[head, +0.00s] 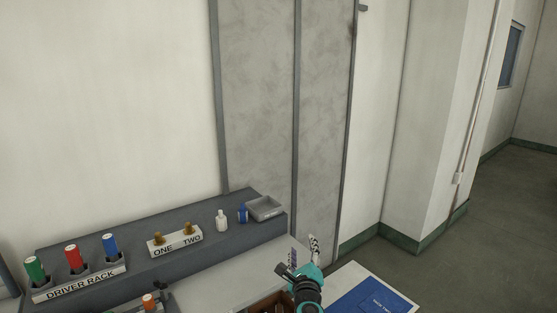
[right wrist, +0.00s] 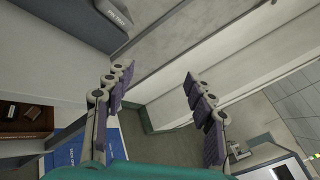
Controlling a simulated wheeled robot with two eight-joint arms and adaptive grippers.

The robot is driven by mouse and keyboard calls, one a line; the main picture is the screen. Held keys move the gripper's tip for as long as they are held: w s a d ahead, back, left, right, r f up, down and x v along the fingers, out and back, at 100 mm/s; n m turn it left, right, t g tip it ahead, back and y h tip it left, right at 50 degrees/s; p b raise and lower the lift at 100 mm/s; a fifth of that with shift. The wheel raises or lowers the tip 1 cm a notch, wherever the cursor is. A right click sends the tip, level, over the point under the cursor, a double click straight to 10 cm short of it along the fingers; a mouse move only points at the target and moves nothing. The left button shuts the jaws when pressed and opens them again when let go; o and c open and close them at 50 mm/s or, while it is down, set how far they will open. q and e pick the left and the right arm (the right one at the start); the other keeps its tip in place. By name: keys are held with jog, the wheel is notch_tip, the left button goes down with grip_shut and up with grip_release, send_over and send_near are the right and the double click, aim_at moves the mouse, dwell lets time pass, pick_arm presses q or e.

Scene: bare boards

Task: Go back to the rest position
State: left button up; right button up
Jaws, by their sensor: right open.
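My right gripper (head: 312,252) is at the bottom centre of the head view, above the right part of the bench, with its teal body and dark wrist showing. In the right wrist view its two dark padded fingers (right wrist: 157,76) stand wide apart. Nothing is between them, only wall and floor beyond. My left gripper cannot be made out in the head view.
A driver rack (head: 80,284) holds green, red and blue drivers. Right of it are a ONE/TWO block (head: 175,243), a white bottle (head: 221,221), a blue bottle (head: 242,213) and a grey tray (head: 265,207). A brown box (right wrist: 24,117) and blue panel (head: 372,300) lie near my right gripper.

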jog(key=s+a+r+n+g+y, duration=0.1)
jog(key=s+r+n+y, duration=0.2)
jog(key=s+n, duration=0.4)
jog(key=s+a+r+n+g+y, duration=0.1)
jog(key=s+r+n+g+y, duration=0.15)
jog(key=s+n, duration=0.45)
jog(key=s+d+f+n+g+h, duration=0.2)
jog(key=s+d+f+n, duration=0.4)
jog(key=s, duration=0.4)
jog(key=s+d+f+n+g+h, duration=0.3)
jog(key=s+d+f+n+g, duration=0.2)
jog(key=s, duration=0.5)
notch_tip(320, 180, down, 3)
jog(key=d+n, duration=0.1)
jog(key=n, duration=0.1)
jog(key=shift+s+d+n, duration=0.3)
jog(key=shift+n, duration=0.1)
